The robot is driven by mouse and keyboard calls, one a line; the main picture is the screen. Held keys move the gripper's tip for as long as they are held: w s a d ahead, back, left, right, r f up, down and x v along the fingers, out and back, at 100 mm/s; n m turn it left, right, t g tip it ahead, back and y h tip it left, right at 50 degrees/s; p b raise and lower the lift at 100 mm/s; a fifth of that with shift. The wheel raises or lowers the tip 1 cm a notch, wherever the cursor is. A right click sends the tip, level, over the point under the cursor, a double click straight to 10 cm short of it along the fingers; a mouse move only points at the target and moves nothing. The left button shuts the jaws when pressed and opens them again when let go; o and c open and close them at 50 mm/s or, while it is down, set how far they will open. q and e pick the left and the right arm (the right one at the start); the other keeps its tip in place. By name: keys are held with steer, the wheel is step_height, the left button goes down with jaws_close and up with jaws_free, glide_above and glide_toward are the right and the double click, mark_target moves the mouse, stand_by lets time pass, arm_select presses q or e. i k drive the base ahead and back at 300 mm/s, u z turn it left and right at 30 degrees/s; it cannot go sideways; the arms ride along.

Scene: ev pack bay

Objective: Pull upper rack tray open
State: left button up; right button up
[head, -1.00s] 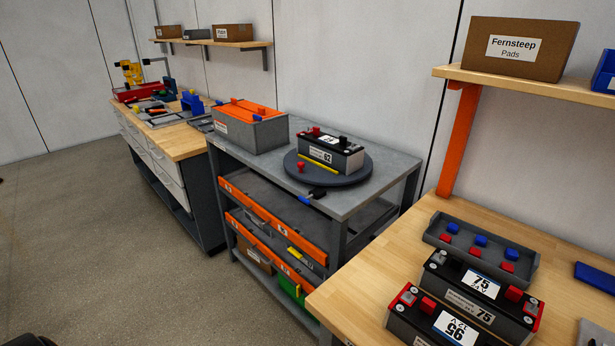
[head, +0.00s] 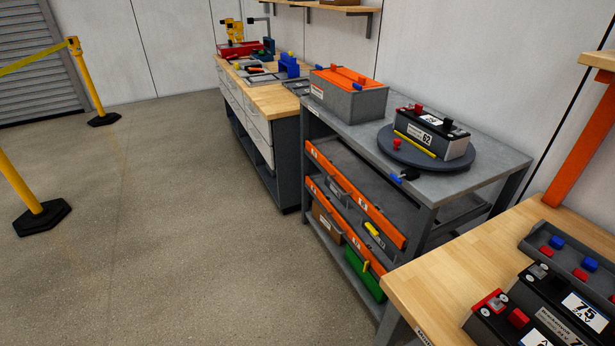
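The rack is a grey metal bench (head: 510,158) with orange-fronted trays below its top. The upper rack tray (head: 352,198) has a long orange front with white labels and a grey handle. It is pushed in or nearly so; I cannot tell exactly. A lower tray (head: 338,232) with a similar orange front sits under it, with a yellow item showing between them. Neither of my grippers is in the head view.
A battery (head: 432,137) stands on a round turntable (head: 400,160) on the rack top, beside a grey orange-topped box (head: 345,98). A wooden bench (head: 425,285) with batteries is at right. Yellow posts (head: 40,208) stand at left. The floor (head: 190,220) before the rack is clear.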

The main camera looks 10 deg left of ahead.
mark_target(393, 208)
steer(key=u, duration=0.55)
steer(key=k, duration=0.65)
steer(key=u, duration=0.5)
steer(key=i, duration=0.75)
steer(key=z, duration=0.9)
steer(key=i, duration=0.9)
steer(key=z, duration=1.25)
steer(key=i, duration=0.25)
steer(key=z, duration=0.25)
